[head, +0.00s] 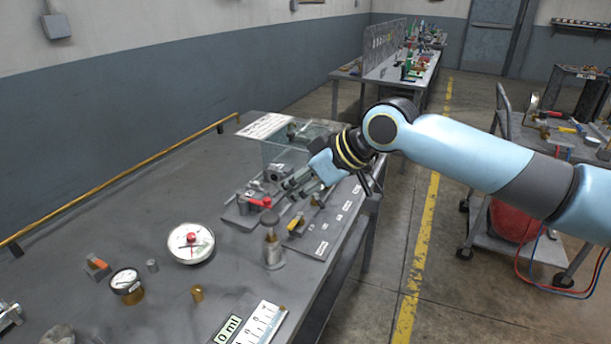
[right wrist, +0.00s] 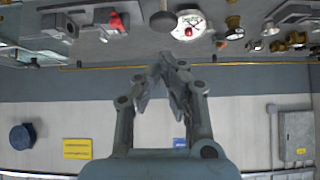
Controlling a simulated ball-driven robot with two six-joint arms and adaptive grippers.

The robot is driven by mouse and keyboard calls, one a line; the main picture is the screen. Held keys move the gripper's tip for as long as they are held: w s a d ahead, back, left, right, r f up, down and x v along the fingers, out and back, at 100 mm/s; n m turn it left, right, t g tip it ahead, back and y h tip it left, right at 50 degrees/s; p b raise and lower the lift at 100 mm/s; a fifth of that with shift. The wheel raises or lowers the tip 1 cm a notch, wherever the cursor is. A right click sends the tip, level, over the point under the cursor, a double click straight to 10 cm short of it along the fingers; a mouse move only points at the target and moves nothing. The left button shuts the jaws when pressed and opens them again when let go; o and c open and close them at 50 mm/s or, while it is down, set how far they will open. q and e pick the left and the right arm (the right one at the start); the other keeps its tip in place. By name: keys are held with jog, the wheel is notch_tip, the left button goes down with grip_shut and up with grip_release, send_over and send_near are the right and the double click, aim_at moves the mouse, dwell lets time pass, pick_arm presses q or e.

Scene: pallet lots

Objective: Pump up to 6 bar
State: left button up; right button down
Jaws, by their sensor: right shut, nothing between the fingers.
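My right gripper (head: 290,185) hangs over the fittings plate on the bench, fingers pointing left toward the wall. In the right wrist view its fingertips (right wrist: 172,62) meet with nothing between them. A grey post with a round dark knob (head: 271,218) stands at the plate's front left edge; a dark knob (right wrist: 163,21) appears beyond my fingertips, apart from them. A white dial with a red centre (head: 190,243) lies on the bench, also in the right wrist view (right wrist: 188,24). A smaller brass gauge (head: 127,283) stands left of it. Dial readings are too small to tell. My left gripper is out of view.
The plate carries a red handle (head: 266,202) and a yellow handle (head: 295,222). A clear shield (head: 285,150) stands behind. Loose on the bench are a brass fitting (head: 197,293) and a scale card (head: 262,324). A cart (head: 530,245) stands right.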

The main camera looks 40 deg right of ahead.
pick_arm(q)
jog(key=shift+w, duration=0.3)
pick_arm(e)
jog(key=v, duration=0.3)
jog(key=shift+s+r, duration=0.1)
jog(key=shift+r, duration=0.05)
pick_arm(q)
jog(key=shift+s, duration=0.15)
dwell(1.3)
